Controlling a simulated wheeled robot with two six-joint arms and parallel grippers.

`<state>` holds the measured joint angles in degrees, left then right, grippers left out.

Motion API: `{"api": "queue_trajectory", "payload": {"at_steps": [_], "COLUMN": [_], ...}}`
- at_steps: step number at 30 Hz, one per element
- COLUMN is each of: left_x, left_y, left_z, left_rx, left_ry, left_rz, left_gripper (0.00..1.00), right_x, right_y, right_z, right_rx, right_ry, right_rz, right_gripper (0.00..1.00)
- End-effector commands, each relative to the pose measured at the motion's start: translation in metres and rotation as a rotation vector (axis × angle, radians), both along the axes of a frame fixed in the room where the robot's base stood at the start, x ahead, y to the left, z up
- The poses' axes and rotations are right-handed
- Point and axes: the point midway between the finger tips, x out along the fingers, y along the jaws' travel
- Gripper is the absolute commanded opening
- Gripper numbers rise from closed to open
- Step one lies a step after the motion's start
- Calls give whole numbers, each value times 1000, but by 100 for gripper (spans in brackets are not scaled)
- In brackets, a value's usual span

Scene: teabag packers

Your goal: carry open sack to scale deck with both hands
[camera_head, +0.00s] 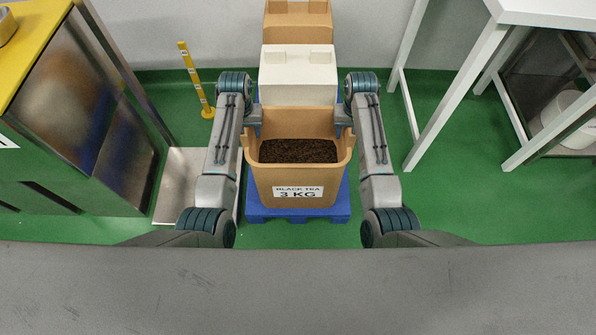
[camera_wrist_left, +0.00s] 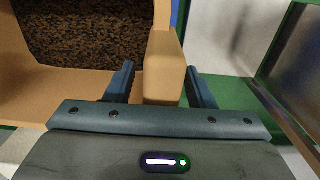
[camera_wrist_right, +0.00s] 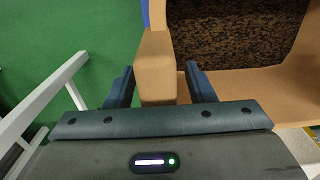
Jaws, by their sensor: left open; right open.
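The open sack (camera_head: 268,178) is tan, filled with dark tea and labelled "BLACK TEA 3 KG". It stands upright on a blue pallet (camera_head: 300,214). The scale deck (camera_head: 182,188) is a flat metal plate on the floor, left of the pallet and partly hidden by my left arm. My left gripper (camera_head: 254,117) is at the sack's left side; in the left wrist view its open fingers straddle a raised tan edge (camera_wrist_left: 163,70). My right gripper (camera_head: 342,117) is at the right side; its open fingers likewise straddle the edge (camera_wrist_right: 156,70) in the right wrist view. Contact is unclear.
A yellow post (camera_head: 195,80) stands behind the scale deck. A white sack (camera_head: 298,75) and another tan one (camera_head: 298,18) stand behind the open sack. A metal cabinet (camera_head: 85,120) is at the left, a white-legged table (camera_head: 455,95) at the right. Green floor shows between.

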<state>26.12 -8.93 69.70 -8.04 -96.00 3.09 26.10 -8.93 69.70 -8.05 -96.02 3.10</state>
Motion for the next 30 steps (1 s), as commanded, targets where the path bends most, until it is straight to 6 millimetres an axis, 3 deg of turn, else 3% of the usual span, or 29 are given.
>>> {"api": "queue_trajectory", "payload": {"at_steps": [7, 14, 15, 30], "left_x": [0, 0, 0, 0], "left_y": [0, 0, 0, 0], "left_z": [0, 0, 0, 0], "left_rx": [0, 0, 0, 0], "left_ry": [0, 0, 0, 1], "left_rz": [0, 0, 0, 0], "left_gripper": [47, 2, 0, 0], "right_x": [0, 0, 0, 0], "right_y": [0, 0, 0, 0], "right_z": [0, 0, 0, 0], "right_rx": [0, 0, 0, 0], "right_ry": [0, 0, 0, 0], "right_rz": [0, 0, 0, 0], "right_gripper": [47, 2, 0, 0]}}
